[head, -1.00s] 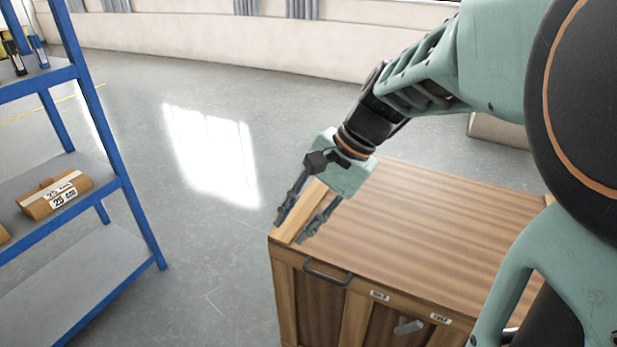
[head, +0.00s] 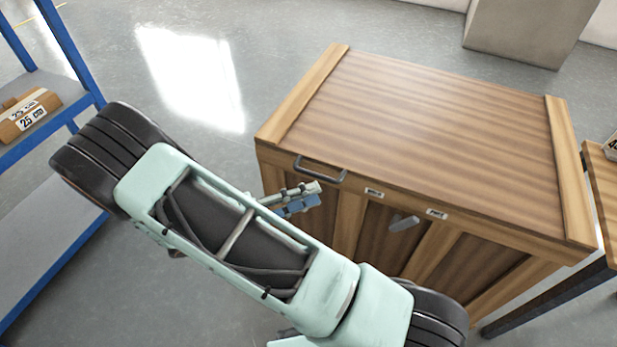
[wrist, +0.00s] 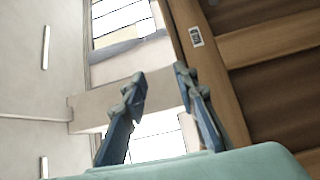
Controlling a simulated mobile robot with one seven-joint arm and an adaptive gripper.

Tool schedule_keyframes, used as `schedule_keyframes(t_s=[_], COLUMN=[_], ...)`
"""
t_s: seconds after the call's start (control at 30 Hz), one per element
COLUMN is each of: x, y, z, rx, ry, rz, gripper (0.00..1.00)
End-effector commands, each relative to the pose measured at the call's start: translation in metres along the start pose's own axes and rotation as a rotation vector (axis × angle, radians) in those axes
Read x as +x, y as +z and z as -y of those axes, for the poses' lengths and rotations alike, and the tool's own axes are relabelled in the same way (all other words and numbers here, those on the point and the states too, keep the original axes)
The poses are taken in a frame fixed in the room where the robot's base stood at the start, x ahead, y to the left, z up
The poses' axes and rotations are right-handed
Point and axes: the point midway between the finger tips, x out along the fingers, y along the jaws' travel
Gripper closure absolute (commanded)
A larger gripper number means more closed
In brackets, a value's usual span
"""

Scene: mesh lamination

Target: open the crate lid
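The wooden crate (head: 347,222) stands at the centre right in the head view. Its striped lid (head: 450,110) lies flat and closed on top. A dark bar handle (head: 320,170) is on the upper front edge, and a grey latch-like piece (head: 405,223) is on the front, between and below two small labels. My gripper (head: 312,195) is in front of the crate, just below the handle, and partly hidden by my arm. In the wrist view, the gripper (wrist: 161,79) has its fingers apart with nothing between them. The crate's front (wrist: 232,108) is to their right; the handle is not visible there.
A blue shelf (head: 65,45) with a cardboard box (head: 27,115) stands at the left. A wooden table (head: 603,185) is close to the crate's right side. A grey block (head: 525,30) stands behind. The floor left of the crate is clear.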

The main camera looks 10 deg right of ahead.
Motion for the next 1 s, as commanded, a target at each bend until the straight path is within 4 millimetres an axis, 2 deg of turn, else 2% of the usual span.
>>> schedule_keyframes(t_s=[0.03, 0.13, 0.23, 0.37, 0.47, 0.8, 1.0], x=[-0.008, -0.023, -0.034, -0.039, -0.032, 0.026, 0.051], y=[-0.007, -0.02, -0.028, -0.033, -0.036, -0.057, -0.068], z=[0.016, 0.034, 0.046, 0.052, 0.05, 0.042, 0.038], rx=[0.002, 0.026, 0.042, 0.054, 0.055, 0.053, 0.055], ry=[0.045, 0.096, 0.119, 0.129, 0.13, 0.129, 0.127], rz=[-0.087, -0.227, -0.32, -0.371, -0.373, -0.368, -0.369], gripper=[0.73, 0.73, 0.73, 0.73, 0.73, 0.73, 0.73])
